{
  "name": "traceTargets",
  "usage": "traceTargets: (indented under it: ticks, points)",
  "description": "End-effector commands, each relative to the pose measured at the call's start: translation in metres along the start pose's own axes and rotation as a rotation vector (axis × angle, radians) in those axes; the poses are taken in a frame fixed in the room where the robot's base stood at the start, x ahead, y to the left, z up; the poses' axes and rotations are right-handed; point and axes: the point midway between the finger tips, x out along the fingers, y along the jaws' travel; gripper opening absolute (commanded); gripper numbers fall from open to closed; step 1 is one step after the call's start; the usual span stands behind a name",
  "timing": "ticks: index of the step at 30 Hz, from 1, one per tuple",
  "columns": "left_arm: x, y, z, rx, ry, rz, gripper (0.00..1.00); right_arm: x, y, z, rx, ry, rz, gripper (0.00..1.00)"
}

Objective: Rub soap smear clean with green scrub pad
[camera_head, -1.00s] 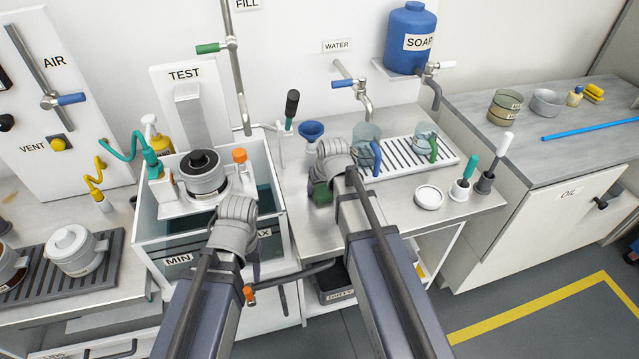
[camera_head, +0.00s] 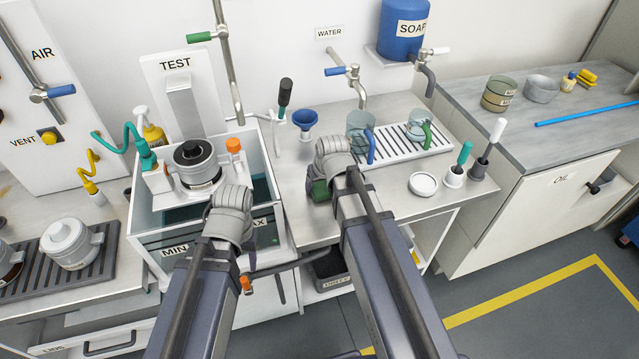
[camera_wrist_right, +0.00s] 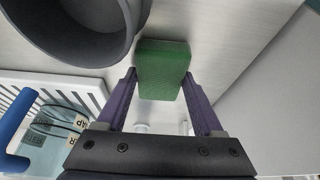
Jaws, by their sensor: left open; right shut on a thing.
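The green scrub pad (camera_wrist_right: 163,62) sits between the fingertips of my right gripper (camera_wrist_right: 163,80), which is shut on it. In the head view the pad (camera_head: 319,191) is partly hidden by my right wrist, low over the metal counter (camera_head: 292,208) beside the tank. I cannot tell whether the pad touches the counter. I cannot make out a soap smear in either view. My left gripper (camera_head: 250,243) is open and empty at the front of the tank, largely hidden behind its own wrist.
The clear tank (camera_head: 150,245) with the TEST fixture stands left of the pad. A blue funnel (camera_head: 305,120), a drain rack (camera_head: 436,146) with jugs, a white dish (camera_head: 423,184) and two upright brushes are on the counter. The counter's front strip is clear.

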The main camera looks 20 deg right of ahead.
Motion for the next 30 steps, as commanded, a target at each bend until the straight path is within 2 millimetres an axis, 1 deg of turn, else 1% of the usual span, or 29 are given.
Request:
traceTargets:
  ticks: [5,13,23,30]
  points:
    - [0.001,0.000,0.000,0.000,0.000,0.000,0.50,0.004,0.000,-0.008,0.000,0.002,0.000,0.00]
    - [0.003,0.000,0.000,0.000,0.000,0.000,0.50,0.015,0.001,-0.029,0.000,0.002,0.000,0.00]
    - [0.003,0.000,0.000,0.000,0.000,0.000,0.50,0.017,0.001,-0.035,0.000,0.002,0.000,0.00]
    - [0.002,0.000,0.000,0.000,0.000,0.000,0.50,0.023,0.001,-0.051,0.000,0.002,0.000,0.00]
